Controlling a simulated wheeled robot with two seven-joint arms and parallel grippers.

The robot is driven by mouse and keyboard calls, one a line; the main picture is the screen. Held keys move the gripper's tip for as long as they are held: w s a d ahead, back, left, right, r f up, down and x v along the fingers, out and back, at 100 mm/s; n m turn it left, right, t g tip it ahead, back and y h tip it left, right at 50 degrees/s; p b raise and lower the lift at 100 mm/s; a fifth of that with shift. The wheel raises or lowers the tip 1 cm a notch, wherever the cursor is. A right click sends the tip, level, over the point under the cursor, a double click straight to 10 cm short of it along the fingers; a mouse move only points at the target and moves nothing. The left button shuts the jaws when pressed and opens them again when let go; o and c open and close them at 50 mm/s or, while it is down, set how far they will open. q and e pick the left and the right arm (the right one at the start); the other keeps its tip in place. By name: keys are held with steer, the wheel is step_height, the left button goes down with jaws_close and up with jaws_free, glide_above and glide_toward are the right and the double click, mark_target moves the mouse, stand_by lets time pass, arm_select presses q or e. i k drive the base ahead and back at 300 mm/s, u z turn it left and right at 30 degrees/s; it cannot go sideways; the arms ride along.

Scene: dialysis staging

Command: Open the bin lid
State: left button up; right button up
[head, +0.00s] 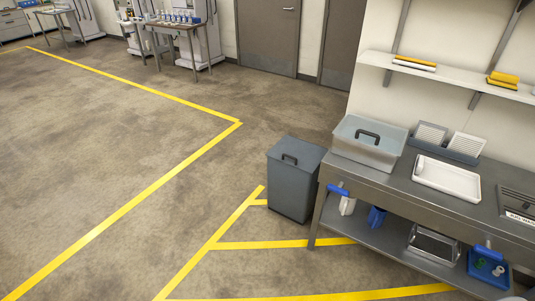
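A dark grey bin (291,188) stands on the floor against the left end of the steel bench. Its lid (305,150) lies flat on top and looks closed, with a dark handle (289,158) on it. Neither of my grippers is in view.
The steel bench (410,190) fills the right side. On it are a light grey box (368,145) with a dark handle, a white tray (446,179) and a grey rack (440,142). Open floor with yellow lines lies left of the bin.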

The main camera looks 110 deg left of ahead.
mark_target(302, 155)
steer(key=u, duration=4.2)
steer(key=i, duration=2.05)
steer(key=z, duration=0.45)
steer(key=i, duration=1.4)
steer(key=z, duration=0.8)
